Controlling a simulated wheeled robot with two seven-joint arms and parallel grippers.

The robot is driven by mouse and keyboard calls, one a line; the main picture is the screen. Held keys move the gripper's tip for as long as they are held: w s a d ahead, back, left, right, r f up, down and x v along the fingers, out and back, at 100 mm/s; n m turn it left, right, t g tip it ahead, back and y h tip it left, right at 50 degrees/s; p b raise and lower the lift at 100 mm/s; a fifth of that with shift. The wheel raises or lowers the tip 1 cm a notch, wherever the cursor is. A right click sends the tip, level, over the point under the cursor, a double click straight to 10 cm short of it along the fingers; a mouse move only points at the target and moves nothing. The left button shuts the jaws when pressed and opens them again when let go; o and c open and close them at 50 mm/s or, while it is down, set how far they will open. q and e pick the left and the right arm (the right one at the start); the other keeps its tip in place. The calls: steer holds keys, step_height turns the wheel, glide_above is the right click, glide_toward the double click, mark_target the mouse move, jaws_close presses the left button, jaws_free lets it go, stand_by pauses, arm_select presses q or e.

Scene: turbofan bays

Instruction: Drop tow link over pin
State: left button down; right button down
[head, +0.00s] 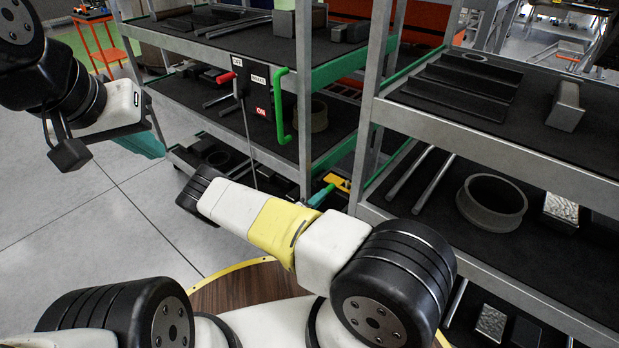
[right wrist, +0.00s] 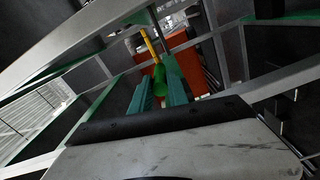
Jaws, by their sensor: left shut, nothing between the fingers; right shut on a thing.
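My right gripper (right wrist: 161,92) has its teal fingers on either side of a green grip, which runs into a thin yellow bar; I take this piece for the tow link (right wrist: 153,50). In the head view my right gripper (head: 320,195) shows only partly, at the lower shelf beside the rack post, with a yellow piece of the tow link (head: 340,184) just beyond it. My left gripper (head: 140,143) is shut and empty at the upper left, well away from the racks. I cannot make out the pin in either view.
A sign panel (head: 252,85) with a red-handled lever (head: 226,77) and a green handle (head: 282,106) hangs on the left rack. The right rack (head: 480,138) holds a grey ring (head: 492,202) and metal bars. Grey floor (head: 60,210) is open at the left.

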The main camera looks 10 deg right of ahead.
steer(key=shift+f, duration=0.15)
steer(key=c, duration=1.3)
jaws_free()
steer(key=shift+a, duration=0.15)
steer(key=v, duration=0.7)
steer(key=shift+s+a, duration=0.2)
steer(key=shift+s, duration=0.05)
